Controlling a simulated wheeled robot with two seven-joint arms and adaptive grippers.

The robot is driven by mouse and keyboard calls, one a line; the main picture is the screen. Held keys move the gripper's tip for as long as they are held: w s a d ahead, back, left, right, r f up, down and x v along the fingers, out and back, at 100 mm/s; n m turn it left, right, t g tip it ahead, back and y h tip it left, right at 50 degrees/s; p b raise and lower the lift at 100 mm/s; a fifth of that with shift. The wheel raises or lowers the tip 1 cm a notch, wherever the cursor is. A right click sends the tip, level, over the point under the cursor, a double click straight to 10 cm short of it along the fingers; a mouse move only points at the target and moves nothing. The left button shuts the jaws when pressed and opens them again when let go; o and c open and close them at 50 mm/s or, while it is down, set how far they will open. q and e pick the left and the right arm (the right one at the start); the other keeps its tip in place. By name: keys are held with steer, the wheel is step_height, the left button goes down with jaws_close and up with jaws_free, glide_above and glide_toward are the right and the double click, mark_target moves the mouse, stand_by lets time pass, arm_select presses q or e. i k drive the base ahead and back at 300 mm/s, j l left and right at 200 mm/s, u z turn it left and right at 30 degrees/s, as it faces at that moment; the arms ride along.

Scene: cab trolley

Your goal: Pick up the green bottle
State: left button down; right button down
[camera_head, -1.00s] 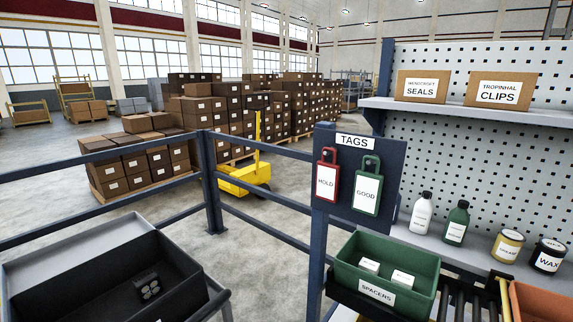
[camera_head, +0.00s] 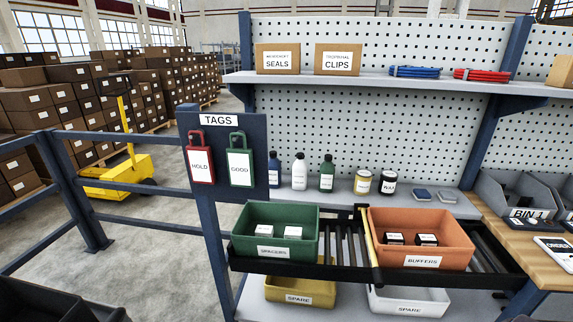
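The green bottle (camera_head: 327,174) stands upright on the lower shelf of the pegboard rack, with a dark cap and a pale label. A white bottle (camera_head: 299,172) stands just to its left, and a dark blue bottle (camera_head: 274,170) stands further left, next to the tags board. The green bottle is in plain view above and behind the green spacers bin. Neither of my grippers shows in the head view.
A green spacers bin (camera_head: 236,246) and an orange buffers bin (camera_head: 457,244) sit on a roller rack in front of the shelf. A yellow-labelled jar (camera_head: 363,182) and a black wax jar (camera_head: 388,183) stand right of the bottles. The tags board (camera_head: 222,122) and blue railing (camera_head: 70,165) are at left.

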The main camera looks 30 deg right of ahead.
mark_target(327, 170)
steer(key=z, duration=1.2)
